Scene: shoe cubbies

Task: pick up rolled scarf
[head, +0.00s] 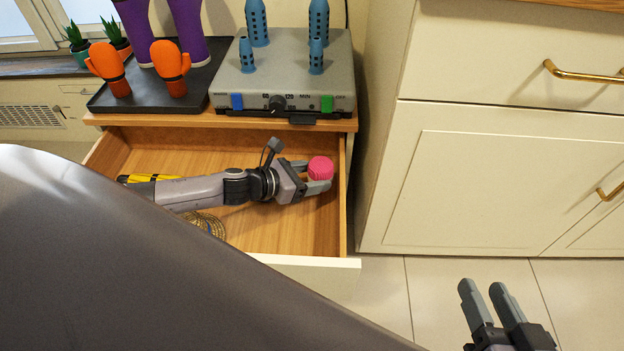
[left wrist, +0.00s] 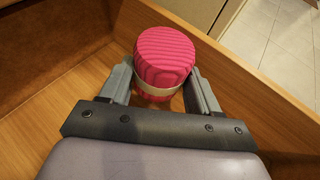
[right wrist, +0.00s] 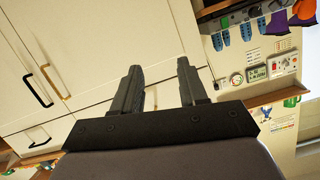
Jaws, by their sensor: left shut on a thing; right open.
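The rolled scarf (head: 320,168) is a pink ribbed roll with a pale band around it, seen best in the left wrist view (left wrist: 165,54). It is inside the open wooden drawer, near the drawer's right wall. My left gripper (head: 305,176) reaches into the drawer from the left and is shut on the scarf, one finger on each side. Whether the scarf touches the drawer floor I cannot tell. My right gripper (head: 488,290) is open and empty, over the tiled floor at the lower right.
The open drawer (head: 240,240) also holds a coiled item (head: 207,223) and a yellow-and-black object (head: 135,179), both partly behind my left arm. A grey boot-dryer unit (head: 285,85) and a black tray (head: 130,98) stand above. A cream cabinet (head: 480,190) is on the right.

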